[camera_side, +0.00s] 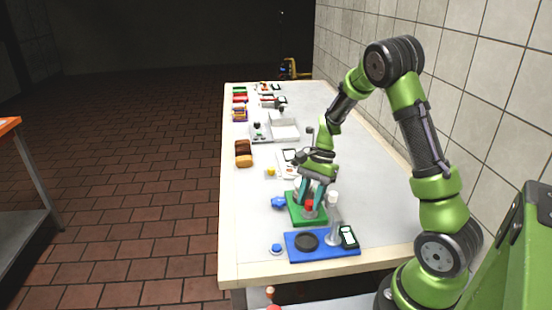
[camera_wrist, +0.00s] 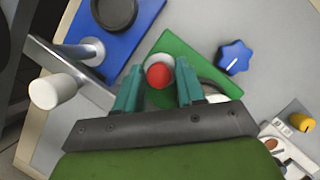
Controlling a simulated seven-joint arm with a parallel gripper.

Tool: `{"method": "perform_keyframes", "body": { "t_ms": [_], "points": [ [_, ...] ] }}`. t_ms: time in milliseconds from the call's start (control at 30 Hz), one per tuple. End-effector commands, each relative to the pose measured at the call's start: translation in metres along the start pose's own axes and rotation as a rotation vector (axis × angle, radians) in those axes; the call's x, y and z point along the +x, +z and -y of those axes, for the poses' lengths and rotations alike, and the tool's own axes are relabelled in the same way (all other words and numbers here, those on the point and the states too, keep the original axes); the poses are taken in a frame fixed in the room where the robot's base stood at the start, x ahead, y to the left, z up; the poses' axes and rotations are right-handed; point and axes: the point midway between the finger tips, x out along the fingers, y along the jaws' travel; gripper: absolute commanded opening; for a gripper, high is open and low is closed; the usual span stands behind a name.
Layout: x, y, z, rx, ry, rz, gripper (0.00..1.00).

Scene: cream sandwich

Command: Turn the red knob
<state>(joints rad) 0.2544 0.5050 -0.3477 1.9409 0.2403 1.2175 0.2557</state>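The red knob (camera_side: 309,205) is a small round cap on a pale round base. It stands on the green plate (camera_side: 293,219) near the front of the table. In the wrist view the red knob (camera_wrist: 159,75) shows between the two teal fingers of my gripper (camera_wrist: 158,84), with a gap on each side. My gripper (camera_side: 312,190) points down at the green plate in the side view, just above and behind the knob. The fingers are apart and hold nothing. I cannot tell exactly how their tips stand in height against the knob.
A blue star-shaped knob (camera_wrist: 235,57) lies beside the green plate. In front is a blue board (camera_side: 325,252) with a black disc (camera_side: 307,242) and a white-topped post (camera_side: 333,199). A yellow knob (camera_side: 271,171) and bread-like items (camera_side: 243,154) are farther back.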

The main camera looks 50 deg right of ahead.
Motion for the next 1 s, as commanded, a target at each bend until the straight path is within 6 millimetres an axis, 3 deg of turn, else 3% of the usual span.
{"method": "perform_keyframes", "body": {
  "t_ms": [167,367,1000],
  "points": [
    [0.0014,-0.0001,-0.0050,-0.031,0.030,0.007,0.54],
    [0.0013,-0.0011,-0.0028,-0.276,0.128,0.005,0.54],
    [0.0023,0.0056,0.0019,-1.567,0.655,0.006,0.54]
  ]
}}
